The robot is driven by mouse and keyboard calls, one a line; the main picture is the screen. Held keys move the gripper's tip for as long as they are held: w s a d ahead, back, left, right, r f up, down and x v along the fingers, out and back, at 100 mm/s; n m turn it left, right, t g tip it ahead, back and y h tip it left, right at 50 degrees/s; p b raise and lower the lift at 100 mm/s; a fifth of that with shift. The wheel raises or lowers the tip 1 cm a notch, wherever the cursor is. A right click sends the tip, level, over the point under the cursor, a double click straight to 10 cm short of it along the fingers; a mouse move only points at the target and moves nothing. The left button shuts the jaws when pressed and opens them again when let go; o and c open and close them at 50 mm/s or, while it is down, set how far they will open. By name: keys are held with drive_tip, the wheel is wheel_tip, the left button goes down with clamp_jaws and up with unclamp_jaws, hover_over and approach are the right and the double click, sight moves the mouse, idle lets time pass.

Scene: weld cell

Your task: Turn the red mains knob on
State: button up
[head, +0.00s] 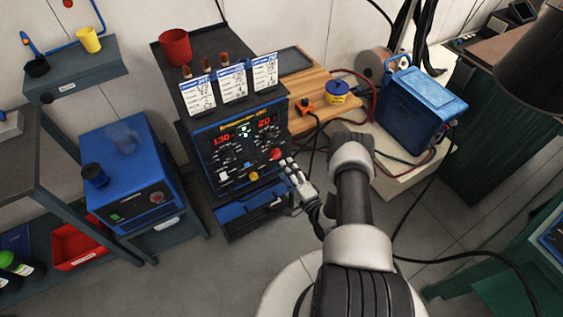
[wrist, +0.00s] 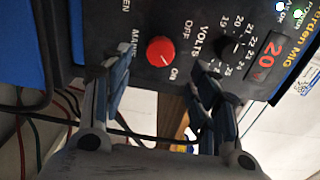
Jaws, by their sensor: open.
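The red mains knob (wrist: 160,51) is on the dark front panel of the welding machine (wrist: 245,20), between my gripper's fingertips and a little beyond them in the wrist view. In the head view the knob (head: 275,154) is at the panel's lower right. My gripper (wrist: 160,72) is open and empty, one finger to each side of the knob, with no clear contact. In the head view my gripper (head: 290,167) is just in front of the panel.
A black VOLTS knob (wrist: 229,46) is near my right finger in the wrist view. A yellow knob (head: 254,176) is below the panel's middle in the head view. Cables hang on the right beside a blue case (head: 420,105). A blue box (head: 130,170) stands left.

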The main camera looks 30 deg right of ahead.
drive_tip(key=s, duration=0.5)
drive_tip(key=shift+s, duration=0.2)
idle(0.3)
